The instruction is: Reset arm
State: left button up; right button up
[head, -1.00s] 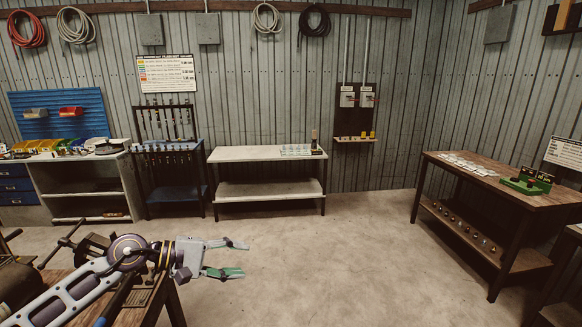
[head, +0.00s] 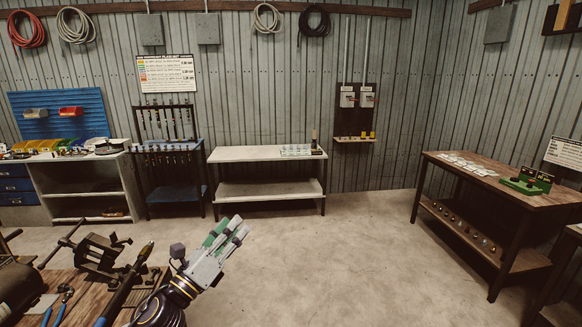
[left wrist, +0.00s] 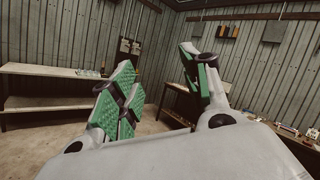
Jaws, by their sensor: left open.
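My left gripper (head: 231,234) is raised over the open floor at the lower middle of the head view, just right of the near wooden bench. Its fingers point up and to the right. In the left wrist view the two green-padded fingers of the left gripper (left wrist: 160,85) stand well apart with nothing between them. The gripper is open, empty and touches nothing. My right gripper is not in view.
The near wooden bench (head: 65,310) carries a vise (head: 100,252) and hand tools. A pale shelf table (head: 232,154) stands at the back wall. A wooden table (head: 500,185) with a green device (head: 527,181) stands right. The middle floor (head: 350,255) is clear.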

pick_arm(q)
jog(key=s+a+f+n+g+y, duration=0.3)
jog(key=a+f+n+y, duration=0.25)
jog(key=f+n, duration=0.5)
jog(key=s+a+f+n+g+y, duration=0.2)
jog(key=a+f+n+y, duration=0.2)
jog(key=f+n+y, duration=0.65)
jog(key=s+d+f+n+g+h, duration=0.1)
jog(key=s+f+n+g+h, duration=0.2)
jog(key=s+f+n+g, duration=0.5)
jog(key=s+d+f+n+g+h, duration=0.1)
jog(key=s+f+n+g+h, duration=0.3)
jog(key=s, duration=0.8)
notch_tip(320, 180, down, 39)
jog(key=s+a+y+b, duration=0.1)
jog(key=s+y+b, duration=0.15)
jog(key=b, duration=0.25)
jog(key=s+a+f+b, duration=0.2)
jog(key=s+f, duration=0.9)
jog(key=f, duration=0.1)
jog(key=s+a+f+b, duration=0.3)
jog(key=s+f, duration=0.7)
jog(key=f, duration=0.2)
jog(key=shift+s+a+f+g, duration=0.25)
jog(key=shift+s+a+g, duration=0.1)
jog(key=shift+g, duration=0.05)
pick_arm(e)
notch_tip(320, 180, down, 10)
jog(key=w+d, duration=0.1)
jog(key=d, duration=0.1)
